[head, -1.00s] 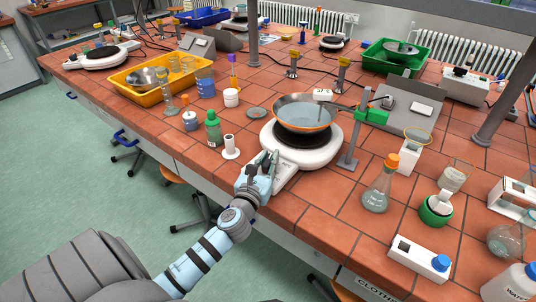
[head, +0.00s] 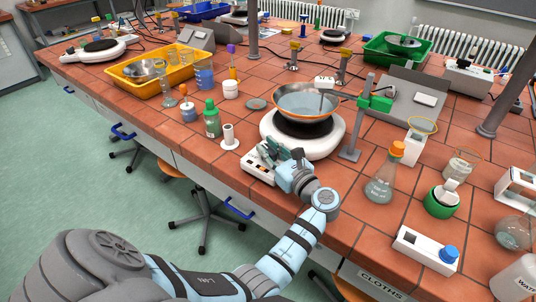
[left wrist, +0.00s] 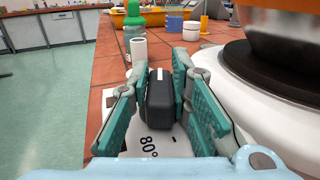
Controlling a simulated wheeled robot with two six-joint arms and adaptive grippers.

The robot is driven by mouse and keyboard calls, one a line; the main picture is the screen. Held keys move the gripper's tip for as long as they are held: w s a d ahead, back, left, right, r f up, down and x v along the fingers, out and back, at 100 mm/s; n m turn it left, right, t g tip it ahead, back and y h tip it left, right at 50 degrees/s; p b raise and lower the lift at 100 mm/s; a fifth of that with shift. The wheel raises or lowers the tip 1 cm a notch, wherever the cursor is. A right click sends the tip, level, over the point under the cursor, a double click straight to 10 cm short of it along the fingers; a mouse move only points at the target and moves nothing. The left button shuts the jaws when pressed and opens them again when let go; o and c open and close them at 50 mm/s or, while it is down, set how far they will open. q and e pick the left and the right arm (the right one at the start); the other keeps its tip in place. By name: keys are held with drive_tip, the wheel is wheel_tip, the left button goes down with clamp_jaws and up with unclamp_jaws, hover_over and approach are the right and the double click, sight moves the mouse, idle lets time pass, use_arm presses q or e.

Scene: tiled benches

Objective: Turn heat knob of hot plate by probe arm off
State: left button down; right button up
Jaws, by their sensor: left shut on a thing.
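The hot plate (head: 322,146) is white, with a dark round top and a control panel (head: 257,168) at its front. A pan of liquid (head: 304,98) stands on it, and a probe arm (head: 324,85) reaches into the pan from a stand with a green clamp (head: 376,101). My left gripper (head: 270,154) is at the panel. In the left wrist view its teal-padded fingers (left wrist: 160,95) are shut on the dark heat knob (left wrist: 159,100), which has a white line on top. A printed 80° shows beside the knob. My right gripper is not in view.
A white cylinder on a base (head: 229,138) and a green-capped bottle (head: 212,120) stand left of the panel. An orange-stoppered flask (head: 382,182) stands right of the stand. The bench's front edge runs close below the panel.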

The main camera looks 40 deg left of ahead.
use_arm(q)
drive_tip(key=shift+f+n+g+y+b, duration=0.1)
drive_tip(key=shift+n+g+y+b, duration=0.1)
drive_tip(key=shift+n+g+b, duration=1.1)
drive_tip(key=shift+n+g+y+b, duration=0.2)
drive_tip(key=shift+n+g+b, duration=0.55)
drive_tip(key=shift+g, duration=1.05)
drive_tip(key=c, duration=1.5)
unclamp_jaws()
drive_tip(key=d, duration=1.2)
drive_tip(key=shift+w, duration=0.2)
drive_tip(key=shift+a, duration=0.1)
